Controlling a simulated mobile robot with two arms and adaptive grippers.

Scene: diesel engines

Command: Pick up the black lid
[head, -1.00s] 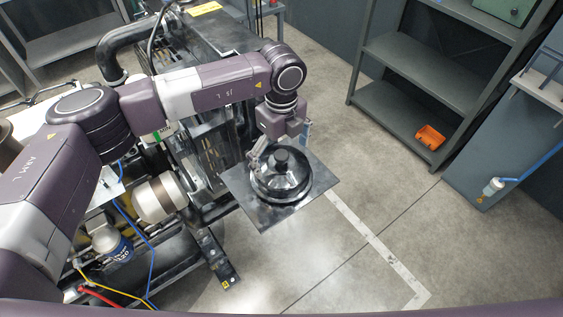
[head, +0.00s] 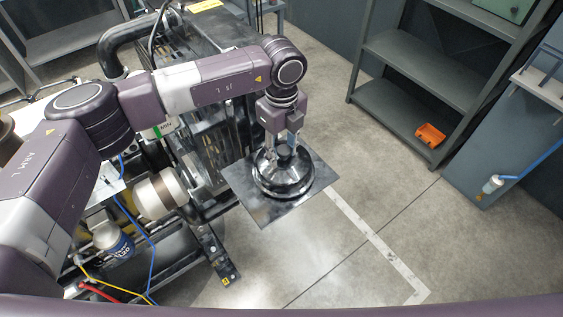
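The black lid (head: 283,183) is a round, glossy dome with a knob on top. It sits on a square dark metal plate (head: 266,214) beside the engine, near the middle of the head view. My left gripper (head: 284,146) points down at the top of the lid, with its fingers around the knob. The fingers and wrist partly hide the knob, so I cannot tell whether they press on it. The lid shows no clear gap from the plate. My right gripper is out of view.
The diesel engine (head: 206,120) with pipes and cables fills the left side. A blue-grey cabinet (head: 500,140) is at the far right. The floor right of the plate is clear.

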